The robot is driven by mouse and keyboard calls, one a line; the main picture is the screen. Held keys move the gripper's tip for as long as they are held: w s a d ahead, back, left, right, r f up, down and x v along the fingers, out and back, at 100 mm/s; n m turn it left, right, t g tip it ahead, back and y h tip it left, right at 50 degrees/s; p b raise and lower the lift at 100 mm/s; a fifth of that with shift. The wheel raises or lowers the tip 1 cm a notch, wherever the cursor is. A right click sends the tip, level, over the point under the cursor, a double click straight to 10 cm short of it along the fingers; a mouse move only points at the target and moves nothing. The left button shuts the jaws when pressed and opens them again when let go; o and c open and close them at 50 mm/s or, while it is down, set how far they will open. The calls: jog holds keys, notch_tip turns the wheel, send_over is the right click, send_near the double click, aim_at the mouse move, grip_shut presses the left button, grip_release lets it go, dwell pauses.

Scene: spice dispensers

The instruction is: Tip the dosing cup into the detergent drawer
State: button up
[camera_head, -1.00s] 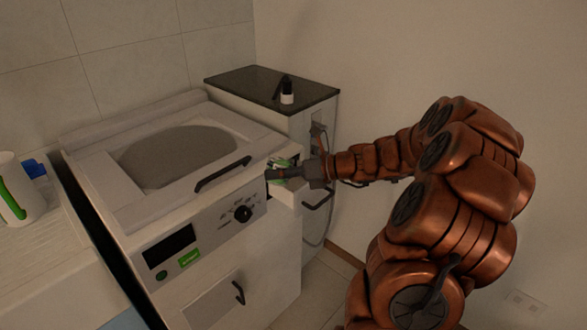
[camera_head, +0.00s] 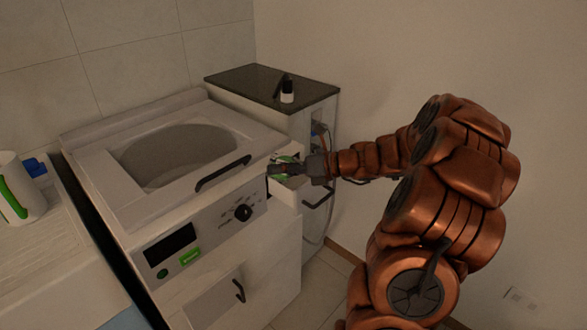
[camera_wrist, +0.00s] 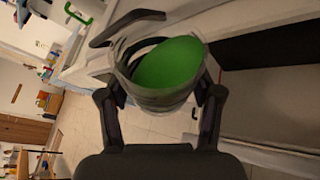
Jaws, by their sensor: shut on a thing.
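My gripper (camera_head: 284,169) is shut on a clear dosing cup (camera_wrist: 124,66), one finger on each side of it. The cup holds bright green liquid (camera_wrist: 168,64), which fills much of its opening in the wrist view. The detergent drawer (camera_head: 287,197) is a white box pulled out from the upper right of the washer front. In the head view my gripper and the cup are over the drawer, partly hiding its inside. I cannot tell whether any liquid is in the drawer.
The washer's black handle (camera_head: 223,173) and control knob (camera_head: 243,212) are left of the drawer. A white and green bottle (camera_head: 17,190) stands on the left counter.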

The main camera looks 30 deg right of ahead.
aim_at(285, 159)
jog(key=shift+f+m, duration=0.25)
jog(key=shift+m, duration=0.15)
dwell(0.3)
jog(key=shift+d+r+m+y, duration=0.1)
jog(key=shift+r+m+y, duration=0.75)
jog(key=shift+m, duration=0.55)
dwell(1.5)
jog(key=shift+w+d+f+m+y+b, duration=0.1)
jog(key=shift+f+m+y+b, duration=0.4)
jog(key=shift+b, duration=0.45)
dwell(0.5)
jog(key=shift+r, duration=0.15)
jog(key=shift+r+p, duration=0.15)
jog(key=shift+p, duration=0.3)
jog(key=shift+d+m+p, duration=0.1)
jog(key=shift+m+p, duration=0.2)
jog(key=shift+p, duration=0.15)
jog(key=shift+w+d+r+m+p, duration=0.3)
jog(key=shift+d+m+p, duration=0.25)
jog(key=shift+p, duration=2.35)
jog(key=shift+w+d+r+m+t+y+p, duration=0.1)
jog(key=shift+r+m+t+y+p, duration=0.25)
jog(key=shift+p, duration=1.35)
jog(key=shift+w+m+t+p, duration=0.1)
jog(key=shift+m+t+p, duration=0.3)
jog(key=shift+p, duration=1.3)
